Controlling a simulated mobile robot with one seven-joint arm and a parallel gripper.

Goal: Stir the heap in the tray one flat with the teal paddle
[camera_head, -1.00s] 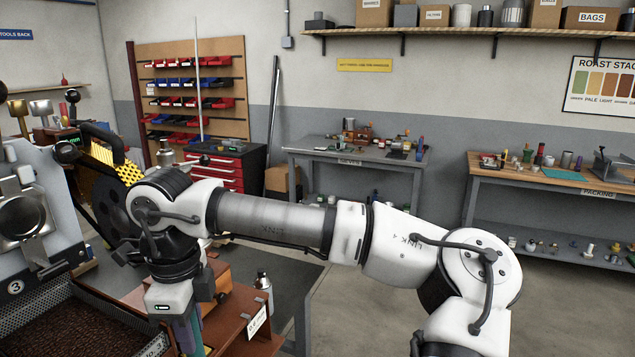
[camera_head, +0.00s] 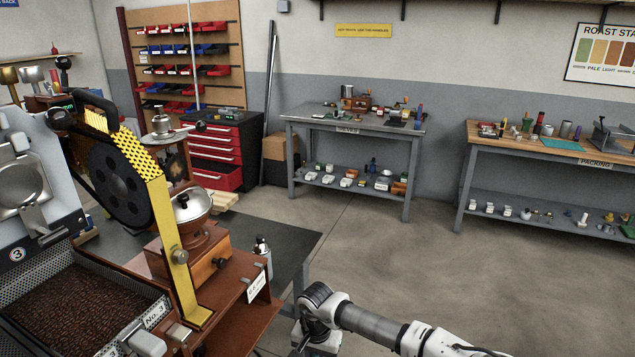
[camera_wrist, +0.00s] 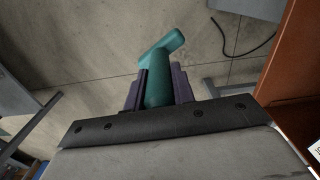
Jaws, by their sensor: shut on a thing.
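In the wrist view my gripper (camera_wrist: 158,84) is shut on the teal paddle (camera_wrist: 162,55), whose thick bent end sticks out beyond the dark fingers. Concrete floor lies beyond it. The paddle's other parts are hidden.
A yellow bracket (camera_head: 160,215) and a grinder with a silver bowl (camera_head: 190,205) stand behind and right of the tray. A brown wooden stand (camera_head: 238,305) lies between the tray and my arm. Open floor (camera_head: 400,265) extends to the grey bench (camera_head: 352,120) and packing bench (camera_head: 560,150).

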